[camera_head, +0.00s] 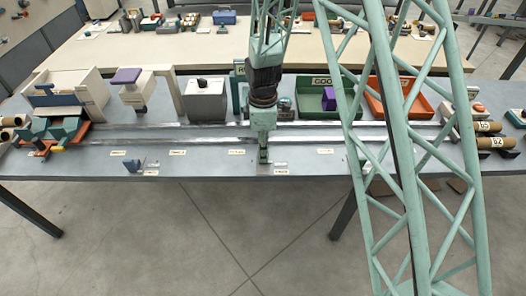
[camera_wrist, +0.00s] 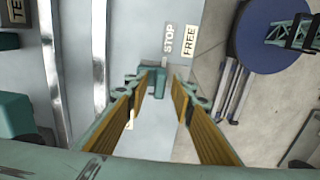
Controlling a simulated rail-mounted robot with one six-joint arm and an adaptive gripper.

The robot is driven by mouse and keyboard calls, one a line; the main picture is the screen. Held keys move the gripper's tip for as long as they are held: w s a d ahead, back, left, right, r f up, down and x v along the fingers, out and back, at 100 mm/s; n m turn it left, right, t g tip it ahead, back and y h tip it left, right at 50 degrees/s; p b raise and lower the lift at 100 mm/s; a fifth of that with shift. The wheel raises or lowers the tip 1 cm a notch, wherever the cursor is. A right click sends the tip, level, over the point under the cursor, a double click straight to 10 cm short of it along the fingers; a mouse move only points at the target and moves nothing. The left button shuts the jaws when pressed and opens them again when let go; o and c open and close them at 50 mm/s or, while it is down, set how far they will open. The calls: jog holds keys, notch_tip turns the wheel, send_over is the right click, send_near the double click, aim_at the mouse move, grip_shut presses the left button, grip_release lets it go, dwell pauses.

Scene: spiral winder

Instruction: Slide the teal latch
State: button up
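The teal latch (camera_wrist: 158,80) shows in the wrist view as a small block at the table's front edge, beside the labels STOP (camera_wrist: 168,39) and FREE (camera_wrist: 190,41). My gripper (camera_wrist: 160,92) is open, its two tan-padded fingers spread on either side of the latch in this view. A gap shows between the latch and the right finger; I cannot tell whether the left finger touches it. In the head view my gripper (camera_head: 264,158) points down near the table's front edge, and I cannot make out the latch there.
Metal rails (camera_head: 190,138) run along the grey table behind my gripper. A grey box (camera_head: 206,100), a green tray (camera_head: 312,103) and an orange tray (camera_head: 425,100) stand farther back. Rolls (camera_head: 495,142) lie at the right end.

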grip_shut()
jog(key=shift+s+b, duration=0.55)
jog(key=shift+s, duration=1.7)
grip_release()
jog(key=shift+s, duration=0.1)
